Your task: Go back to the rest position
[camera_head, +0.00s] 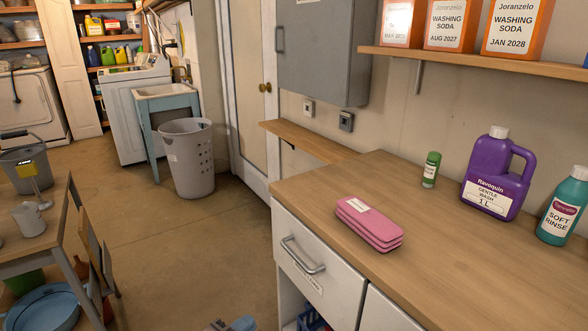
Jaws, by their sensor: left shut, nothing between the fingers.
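Only a small grey and blue part of my left gripper (230,325) shows, at the bottom edge of the head view. It is low over the floor, left of the wooden counter (480,275). It is shut with nothing held, and the rest of it is cut off by the frame. My right gripper is out of view.
The counter also holds a green bottle (431,170), a purple jug (495,175) and a teal bottle (562,207). Washing soda boxes (452,24) stand on a shelf above. A wooden table (40,238) is at left. A grey basket (188,160) stands farther back. The middle floor is clear.

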